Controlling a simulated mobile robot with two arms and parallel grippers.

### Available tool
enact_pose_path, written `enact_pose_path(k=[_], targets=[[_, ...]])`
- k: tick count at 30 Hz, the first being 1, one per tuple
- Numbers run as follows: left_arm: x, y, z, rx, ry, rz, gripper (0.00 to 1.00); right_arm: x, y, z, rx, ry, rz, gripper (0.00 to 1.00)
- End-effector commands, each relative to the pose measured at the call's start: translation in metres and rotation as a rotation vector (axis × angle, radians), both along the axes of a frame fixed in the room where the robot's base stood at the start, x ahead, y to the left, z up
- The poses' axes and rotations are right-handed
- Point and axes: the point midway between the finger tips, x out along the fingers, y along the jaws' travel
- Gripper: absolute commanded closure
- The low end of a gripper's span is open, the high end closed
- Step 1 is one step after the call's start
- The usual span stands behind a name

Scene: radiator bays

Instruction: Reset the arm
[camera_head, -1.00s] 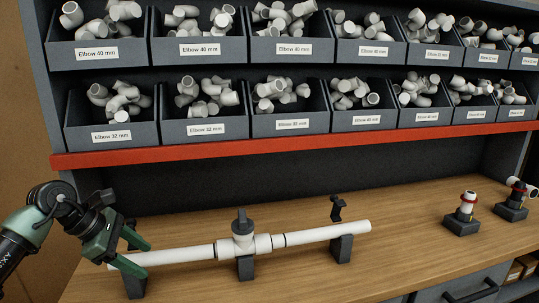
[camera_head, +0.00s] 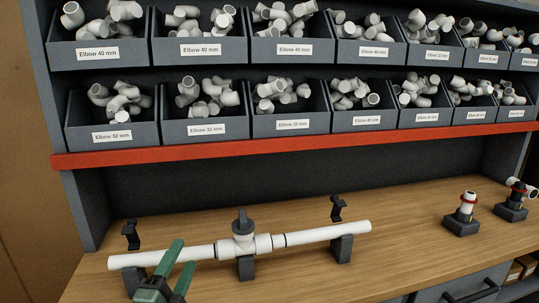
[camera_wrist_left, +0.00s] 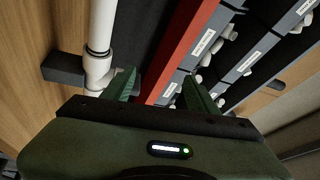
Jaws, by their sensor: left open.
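My left gripper (camera_head: 178,269) is low in the head view, in front of the left part of the white pipe assembly (camera_head: 195,253). Its two green fingers are apart with nothing between them. In the left wrist view the open fingers (camera_wrist_left: 158,90) point toward the shelf, with the white pipe (camera_wrist_left: 103,28) to their left. The pipe lies across dark support blocks (camera_head: 341,248) and has a grey-topped valve or tee fitting (camera_head: 243,232) in its middle. The rest of the left arm is out of the head view. The right gripper is not in view.
Bins (camera_head: 205,130) of white elbows fill two shelf rows above a red rail (camera_head: 290,146). Two dark clips (camera_head: 131,235) stand open at the pipe's supports. Small stands (camera_head: 461,226) with white fittings are at the right. The wooden bench (camera_head: 390,235) is clear between.

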Motion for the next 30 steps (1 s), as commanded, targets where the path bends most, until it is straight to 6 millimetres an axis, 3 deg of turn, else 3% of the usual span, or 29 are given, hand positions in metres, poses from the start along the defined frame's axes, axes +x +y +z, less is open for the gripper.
enact_pose_path(k=[1, 3, 6, 9, 15, 25, 30], targets=[[-0.015, 0.014, -0.032, -0.149, 0.129, 0.068, 0.42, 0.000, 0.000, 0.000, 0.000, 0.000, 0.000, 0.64], [-0.039, 0.032, -0.077, -0.340, 0.312, 0.171, 0.42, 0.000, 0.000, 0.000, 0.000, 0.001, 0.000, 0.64], [-0.084, 0.045, -0.137, -0.566, 0.553, 0.306, 0.42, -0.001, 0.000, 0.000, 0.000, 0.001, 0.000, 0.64], [-0.133, 0.046, -0.183, -0.733, 0.761, 0.423, 0.42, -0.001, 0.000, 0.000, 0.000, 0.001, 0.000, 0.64], [-0.212, 0.036, -0.231, -0.919, 1.041, 0.587, 0.42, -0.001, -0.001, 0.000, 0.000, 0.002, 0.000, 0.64], [-0.314, 0.013, -0.259, -1.078, 1.362, 0.776, 0.42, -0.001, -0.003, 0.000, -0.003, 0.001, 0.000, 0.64], [-0.304, 0.012, -0.302, -1.069, 1.379, 0.790, 0.42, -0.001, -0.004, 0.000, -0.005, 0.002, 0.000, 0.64]])
